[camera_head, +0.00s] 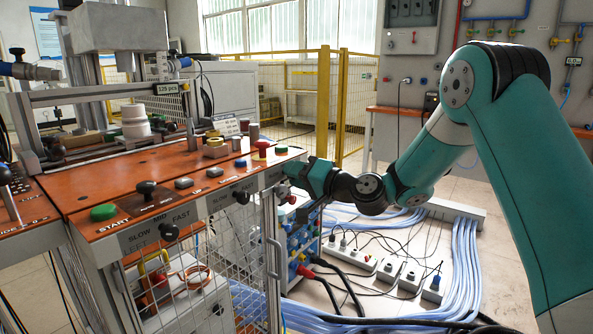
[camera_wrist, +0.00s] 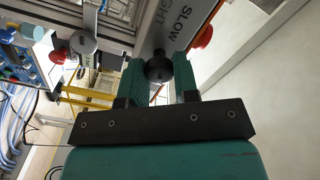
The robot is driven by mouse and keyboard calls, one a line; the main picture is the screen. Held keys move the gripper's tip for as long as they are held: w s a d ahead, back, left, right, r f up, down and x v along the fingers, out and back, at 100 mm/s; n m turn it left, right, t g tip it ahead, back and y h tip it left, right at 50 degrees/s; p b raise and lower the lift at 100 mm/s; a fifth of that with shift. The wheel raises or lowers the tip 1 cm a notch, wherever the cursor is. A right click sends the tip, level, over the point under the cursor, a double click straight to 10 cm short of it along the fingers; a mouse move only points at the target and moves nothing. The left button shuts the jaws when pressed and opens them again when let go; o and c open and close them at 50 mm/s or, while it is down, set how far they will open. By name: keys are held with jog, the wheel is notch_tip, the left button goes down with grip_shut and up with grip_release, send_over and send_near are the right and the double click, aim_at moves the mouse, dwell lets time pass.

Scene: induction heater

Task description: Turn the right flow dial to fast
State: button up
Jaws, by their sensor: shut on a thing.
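The right flow dial (camera_wrist: 158,68) is a round black knob on the grey front strip of the console. It sits beside the printed words SLOW and RIGHT in the wrist view. My gripper (camera_wrist: 159,76) has one green finger on each side of the knob and is shut on it. In the head view my gripper (camera_head: 291,186) is at the right end of the console front and hides this dial. The way the dial points cannot be told.
The orange-topped console (camera_head: 100,185) carries several buttons and a black lever (camera_head: 146,190). Two more black dials, the left dial (camera_head: 169,231) and a middle dial (camera_head: 241,197), stick out of its front. Cables and power strips (camera_head: 352,257) lie on the floor at right.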

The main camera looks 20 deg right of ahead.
jog(key=shift+m, duration=0.4)
jog(key=o, duration=0.9)
jog(key=b+v, duration=0.6)
jog(key=v, duration=1.1)
jog(key=shift+s+d, duration=0.1)
jog(key=shift+d, duration=0.05)
